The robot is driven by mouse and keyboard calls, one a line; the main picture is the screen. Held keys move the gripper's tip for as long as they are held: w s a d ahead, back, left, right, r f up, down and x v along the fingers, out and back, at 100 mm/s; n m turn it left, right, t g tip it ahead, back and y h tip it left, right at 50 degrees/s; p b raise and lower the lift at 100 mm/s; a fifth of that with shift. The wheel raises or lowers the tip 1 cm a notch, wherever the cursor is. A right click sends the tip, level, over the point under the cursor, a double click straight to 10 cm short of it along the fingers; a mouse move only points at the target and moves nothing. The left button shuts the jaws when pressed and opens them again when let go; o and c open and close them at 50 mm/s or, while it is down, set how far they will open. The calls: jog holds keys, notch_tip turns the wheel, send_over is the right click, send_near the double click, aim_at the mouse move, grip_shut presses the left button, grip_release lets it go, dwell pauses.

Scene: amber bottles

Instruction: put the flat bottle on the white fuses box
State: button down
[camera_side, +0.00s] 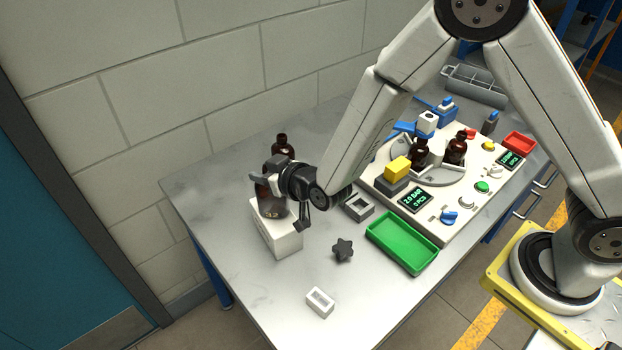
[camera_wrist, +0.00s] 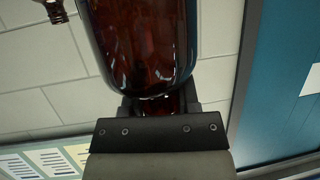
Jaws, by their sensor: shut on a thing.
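The flat amber bottle (camera_side: 270,206) is upright over the white fuses box (camera_side: 284,243) at the left of the table. Its base is at the box top; I cannot tell whether it rests there or hangs just above. My gripper (camera_side: 272,183) is shut on the bottle's upper part and hides much of it. In the wrist view the dark brown bottle (camera_wrist: 145,45) fills the top middle, with its narrower end between the fingers of my gripper (camera_wrist: 160,106). The box does not show in that view.
Another amber bottle (camera_side: 283,146) stands close behind my gripper; part of it also shows in the wrist view (camera_wrist: 54,10). A black star knob (camera_side: 343,250), a small white block (camera_side: 320,302) and a green tray (camera_side: 402,243) lie to the right. A panel with bottles stands beyond.

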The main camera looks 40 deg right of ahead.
jog(key=shift+f, duration=0.1)
jog(key=shift+c, duration=1.7)
grip_release()
jog(key=shift+s+r, duration=0.1)
jog(key=shift+r, duration=0.1)
jog(key=shift+s+r, duration=0.25)
jog(key=shift+s, duration=0.35)
jog(key=v, duration=1)
jog(key=shift+s+d, duration=0.2)
jog(key=shift+s, duration=0.05)
jog(key=shift+d, duration=0.1)
